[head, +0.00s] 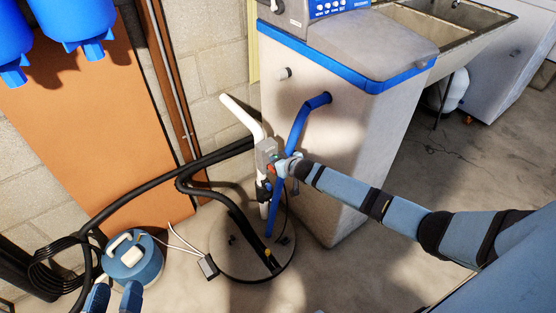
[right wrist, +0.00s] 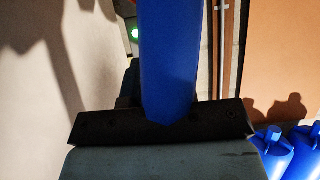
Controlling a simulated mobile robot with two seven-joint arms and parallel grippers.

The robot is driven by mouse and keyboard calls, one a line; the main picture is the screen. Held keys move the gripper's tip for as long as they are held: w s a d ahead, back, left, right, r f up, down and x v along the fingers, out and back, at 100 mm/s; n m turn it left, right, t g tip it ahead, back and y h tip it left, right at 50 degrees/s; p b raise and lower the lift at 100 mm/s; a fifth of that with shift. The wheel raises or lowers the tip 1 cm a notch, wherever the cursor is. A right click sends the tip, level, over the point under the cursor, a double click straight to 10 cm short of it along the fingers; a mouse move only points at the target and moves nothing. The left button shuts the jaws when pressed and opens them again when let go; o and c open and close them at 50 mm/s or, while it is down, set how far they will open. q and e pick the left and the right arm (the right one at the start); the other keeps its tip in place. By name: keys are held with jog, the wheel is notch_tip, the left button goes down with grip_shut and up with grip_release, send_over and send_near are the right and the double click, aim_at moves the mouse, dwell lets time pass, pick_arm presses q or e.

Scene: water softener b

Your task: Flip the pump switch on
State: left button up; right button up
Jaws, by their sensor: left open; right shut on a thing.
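A small grey switch box (head: 266,150) is on the white upright pipe (head: 243,117) above the round sump lid. A red part (head: 271,168) shows just below it. My right gripper (head: 281,167) is beside the box, at the blue pipe (head: 300,125), and looks shut on that pipe; its fingertips are partly hidden. In the right wrist view the blue pipe (right wrist: 168,60) fills the middle and hides the fingers. A green light (right wrist: 135,32) glows behind it. My left gripper (head: 115,298) is open and empty at the bottom left.
The round sump lid (head: 225,258) with black hoses (head: 150,190) lies on the floor. A blue-white pump (head: 132,258) sits near my left gripper. The softener cabinet (head: 340,150) stands behind the blue pipe. Blue filter housings (head: 75,20) hang at the upper left.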

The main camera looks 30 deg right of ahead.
jog(key=shift+w+r+p, duration=0.2)
jog(key=shift+r+p, duration=0.15)
jog(key=shift+r, duration=0.3)
jog(key=shift+r+p, duration=0.25)
jog(key=shift+p, duration=0.15)
jog(key=o, duration=0.8)
jog(key=shift+f, duration=0.15)
